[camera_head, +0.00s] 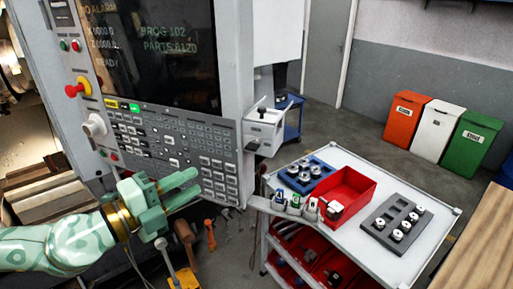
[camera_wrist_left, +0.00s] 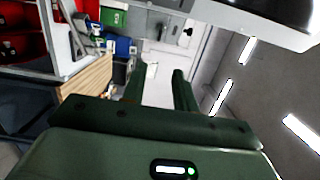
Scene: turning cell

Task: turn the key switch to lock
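The grey machine control panel (camera_head: 190,142) stands at the left in the head view, with a dark screen above its rows of keys. I cannot make out a key switch for certain. A small dark fitting (camera_head: 99,174) sits at the panel's lower left edge, too small to identify. My left gripper (camera_head: 192,184) is in front of the panel's lower keys, its fingers pointing right. It hides part of the lower panel. In the left wrist view its two fingers (camera_wrist_left: 161,88) stand apart with nothing between them. My right gripper is in neither view.
A red emergency button (camera_head: 74,90) and a white knob (camera_head: 95,126) stick out from the panel's left side. A grey box with a black lever (camera_head: 264,127) juts out right of the panel. A trolley (camera_head: 350,229) with a red bin (camera_head: 345,179) stands at the right.

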